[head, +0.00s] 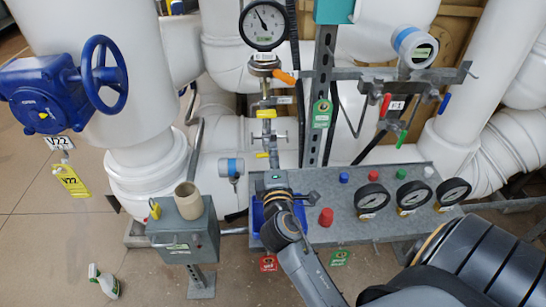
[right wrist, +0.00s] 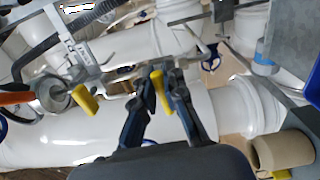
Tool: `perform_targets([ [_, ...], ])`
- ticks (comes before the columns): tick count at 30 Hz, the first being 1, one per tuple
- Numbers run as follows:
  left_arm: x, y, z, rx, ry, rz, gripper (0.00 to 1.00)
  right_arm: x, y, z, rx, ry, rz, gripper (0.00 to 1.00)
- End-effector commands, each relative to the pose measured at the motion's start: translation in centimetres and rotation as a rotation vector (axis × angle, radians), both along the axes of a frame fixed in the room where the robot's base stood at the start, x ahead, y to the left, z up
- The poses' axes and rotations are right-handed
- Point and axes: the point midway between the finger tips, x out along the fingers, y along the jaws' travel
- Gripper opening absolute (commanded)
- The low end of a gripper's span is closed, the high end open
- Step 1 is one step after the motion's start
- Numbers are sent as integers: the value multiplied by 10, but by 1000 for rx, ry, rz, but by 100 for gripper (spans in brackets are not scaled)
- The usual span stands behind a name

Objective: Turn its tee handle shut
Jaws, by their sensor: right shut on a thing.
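A vertical gauge line carries two small yellow handles in the head view. The upper yellow handle (head: 266,114) sits under the gauge and shows in the right wrist view (right wrist: 86,100). The lower yellow tee handle (head: 263,155) is at the end of my right gripper (head: 270,170). In the right wrist view, my right gripper (right wrist: 160,108) has its dark fingers on both sides of this yellow handle (right wrist: 159,90) and is shut on it. The gripper's wrist hides the foot of the line in the head view. My left gripper is not in view.
A round gauge (head: 263,23) and an orange lever (head: 285,77) are above. A grey panel (head: 340,228) with gauges and coloured buttons lies right. A grey box (head: 186,240) with a tan cup (head: 188,200) stands left. A blue handwheel (head: 104,75) is upper left.

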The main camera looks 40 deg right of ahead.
Motion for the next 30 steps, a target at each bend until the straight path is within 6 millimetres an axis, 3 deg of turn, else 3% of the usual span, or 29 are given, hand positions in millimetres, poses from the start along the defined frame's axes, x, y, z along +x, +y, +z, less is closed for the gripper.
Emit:
perform_targets([
  [19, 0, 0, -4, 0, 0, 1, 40, 0, 0, -2, 48, -26, -1, 0],
  [20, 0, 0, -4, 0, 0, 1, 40, 0, 0, -2, 48, -26, -1, 12],
  [23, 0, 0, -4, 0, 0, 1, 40, 0, 0, -2, 48, -26, -1, 33],
  [30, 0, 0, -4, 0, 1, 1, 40, 0, 0, -1, 45, -25, 0, 34],
])
